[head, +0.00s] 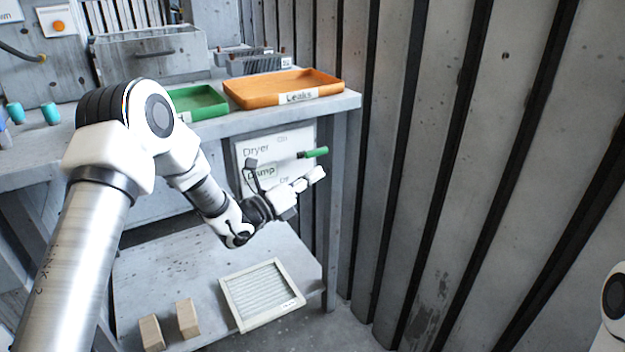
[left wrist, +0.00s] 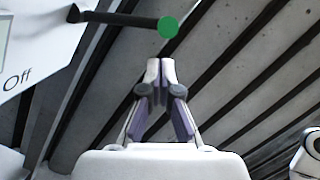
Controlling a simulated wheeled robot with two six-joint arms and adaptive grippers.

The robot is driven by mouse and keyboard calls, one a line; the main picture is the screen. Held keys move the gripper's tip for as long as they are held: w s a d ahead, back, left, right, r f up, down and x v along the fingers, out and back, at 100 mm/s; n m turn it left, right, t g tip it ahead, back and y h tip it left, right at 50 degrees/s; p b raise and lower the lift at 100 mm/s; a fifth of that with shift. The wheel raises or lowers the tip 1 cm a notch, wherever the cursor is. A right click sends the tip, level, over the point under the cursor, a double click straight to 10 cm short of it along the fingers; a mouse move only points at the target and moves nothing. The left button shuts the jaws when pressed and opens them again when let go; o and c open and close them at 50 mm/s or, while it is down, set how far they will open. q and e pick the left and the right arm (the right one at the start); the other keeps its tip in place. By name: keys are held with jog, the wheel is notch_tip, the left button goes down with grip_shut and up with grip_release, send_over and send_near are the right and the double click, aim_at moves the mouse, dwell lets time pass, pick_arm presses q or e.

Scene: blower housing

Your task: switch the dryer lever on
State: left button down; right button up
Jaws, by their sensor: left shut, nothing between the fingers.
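In the left wrist view the green end (left wrist: 168,27) faces me, and the panel (left wrist: 25,40) reads "Off" below the rod. My left gripper (head: 318,175) is shut and empty, just below the green end in the head view. In the left wrist view its fingertips (left wrist: 160,69) are together, apart from the lever. My right gripper is out of view.
An orange tray (head: 333,97) labelled "Leaks" and a green tray (head: 215,106) sit on the bench above. A framed filter (head: 262,293) and two tan blocks (head: 187,318) lie on the lower shelf. Ribbed wall panels (head: 440,150) stand to the right.

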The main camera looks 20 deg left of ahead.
pick_arm(q)
jog(key=r+n, duration=0.1)
jog(key=r+n+p, duration=0.1)
jog(key=shift+w+a+r+y, duration=0.15)
jog(key=shift+a+r+y, duration=0.05)
jog(key=shift+r+y, duration=0.1)
jog(key=shift+r, duration=0.15)
dwell(0.4)
jog(key=v, duration=1.2)
jog(key=shift+f, duration=0.25)
